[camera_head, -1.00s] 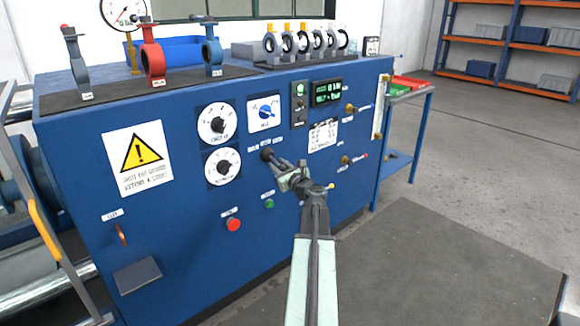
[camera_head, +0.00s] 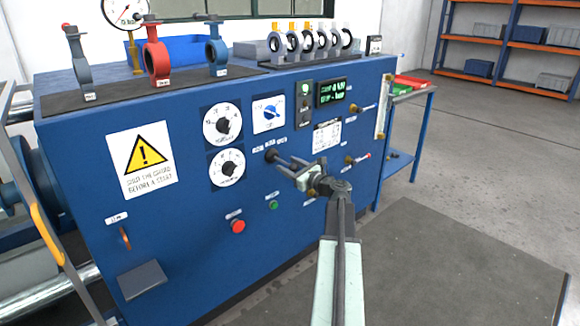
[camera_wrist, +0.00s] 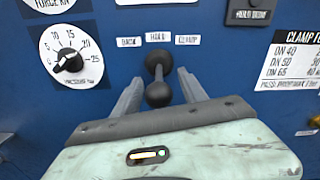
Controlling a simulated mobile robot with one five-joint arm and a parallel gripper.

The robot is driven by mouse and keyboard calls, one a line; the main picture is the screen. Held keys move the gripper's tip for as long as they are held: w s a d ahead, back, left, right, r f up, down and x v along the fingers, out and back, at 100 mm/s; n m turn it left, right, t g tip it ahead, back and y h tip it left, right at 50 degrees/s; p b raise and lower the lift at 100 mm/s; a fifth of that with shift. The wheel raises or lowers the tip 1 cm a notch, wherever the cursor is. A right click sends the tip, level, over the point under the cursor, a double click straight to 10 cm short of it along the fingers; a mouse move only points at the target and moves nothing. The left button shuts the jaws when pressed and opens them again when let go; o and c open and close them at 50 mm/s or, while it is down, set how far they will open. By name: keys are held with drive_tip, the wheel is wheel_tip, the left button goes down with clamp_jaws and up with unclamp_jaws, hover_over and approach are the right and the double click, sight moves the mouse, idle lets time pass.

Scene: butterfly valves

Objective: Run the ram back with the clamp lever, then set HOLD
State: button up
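The clamp lever (camera_wrist: 157,82) is a dark rod with a ball knob on the blue panel. In the wrist view it stands below the labels BACK, HOLD and CLAMP, roughly under HOLD. In the head view the lever (camera_head: 270,155) shows at the panel's middle, just left of my fingers. My gripper (camera_wrist: 162,86) is open, with one finger on each side of the knob and visible gaps to both. In the head view my gripper (camera_head: 284,162) points at the lever from the right. The ram is not recognisable in these views.
A red button (camera_head: 238,226) and a green button (camera_head: 273,204) sit below. The floor mat (camera_head: 440,260) is clear.

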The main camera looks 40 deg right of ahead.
drive_tip(key=s, duration=0.7)
drive_tip(key=shift+s+a, duration=0.3)
drive_tip(key=shift+s, duration=0.1)
